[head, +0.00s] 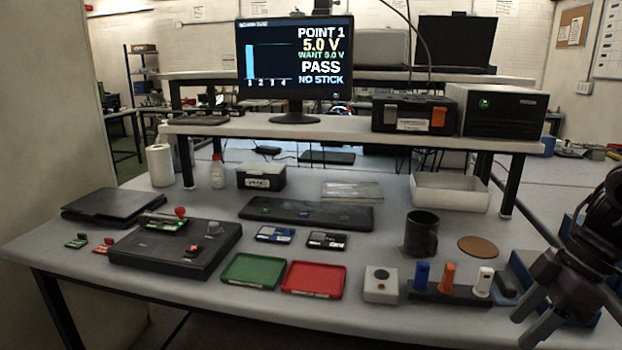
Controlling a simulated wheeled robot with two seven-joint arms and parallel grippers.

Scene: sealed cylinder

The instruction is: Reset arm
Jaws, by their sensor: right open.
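My right gripper (522,330) is at the lower right, dark, with its two fingers apart and pointing down and to the left. It is empty, over the right front of the bench near a blue bin (520,268). My left gripper is not in view. The bench (340,300) holds a black test box (165,262) at left, with a small board and red knob on top. A green tray (254,271) and a red tray (314,279) lie empty in the middle.
A white button box (381,284) and a black rack (437,293) with blue, orange and white pieces stand left of my right gripper. A dark mug (421,233) and cork coaster (478,247) are behind. The monitor (295,60) reads "POINT 1 5.0 V PASS NO STICK".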

